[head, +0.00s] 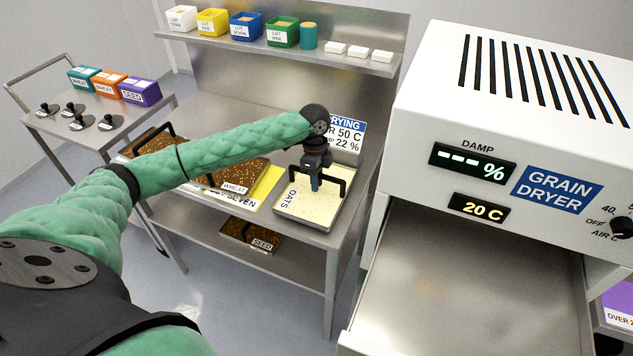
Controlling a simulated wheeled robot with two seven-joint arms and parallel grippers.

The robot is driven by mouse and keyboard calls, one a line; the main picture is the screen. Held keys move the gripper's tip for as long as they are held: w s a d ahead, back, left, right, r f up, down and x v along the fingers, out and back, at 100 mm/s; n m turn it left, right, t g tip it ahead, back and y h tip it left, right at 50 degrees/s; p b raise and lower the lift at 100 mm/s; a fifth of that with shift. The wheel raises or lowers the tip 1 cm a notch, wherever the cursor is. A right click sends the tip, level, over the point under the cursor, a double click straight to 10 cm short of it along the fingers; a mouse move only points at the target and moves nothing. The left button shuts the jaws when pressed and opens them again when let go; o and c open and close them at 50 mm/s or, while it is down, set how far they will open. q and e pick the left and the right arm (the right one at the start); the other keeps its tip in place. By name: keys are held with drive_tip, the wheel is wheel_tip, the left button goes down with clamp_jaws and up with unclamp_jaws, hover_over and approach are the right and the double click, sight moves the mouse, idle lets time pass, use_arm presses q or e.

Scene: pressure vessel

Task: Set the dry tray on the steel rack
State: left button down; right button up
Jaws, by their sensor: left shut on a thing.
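My left gripper (316,181) is shut on the black handle of the pale tray labelled OATS (310,209). The tray is at the right end of the steel bench unit (225,97); I cannot tell whether it rests on the worktop or is just above it. A SEED tray (250,234) lies on the lower shelf. No label shows which tray is dry, and nothing is marked as the steel rack. My right gripper is out of view.
The grain dryer (500,90) stands at the right, reading 20 C, its steel tray bay (470,290) open and empty. Several coloured lot bins (245,27) line the upper shelf. A trolley (95,125) with small boxes and scoops stands at the left. A drying sign (346,133) is behind the OATS tray.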

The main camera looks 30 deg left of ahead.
use_arm(q)
drive_tip(key=shift+f, duration=0.85)
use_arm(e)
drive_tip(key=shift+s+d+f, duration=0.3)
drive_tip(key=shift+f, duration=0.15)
use_arm(q)
drive_tip(key=c, duration=1.4)
unclamp_jaws()
drive_tip(key=shift+f, duration=0.1)
drive_tip(key=shift+o, duration=0.2)
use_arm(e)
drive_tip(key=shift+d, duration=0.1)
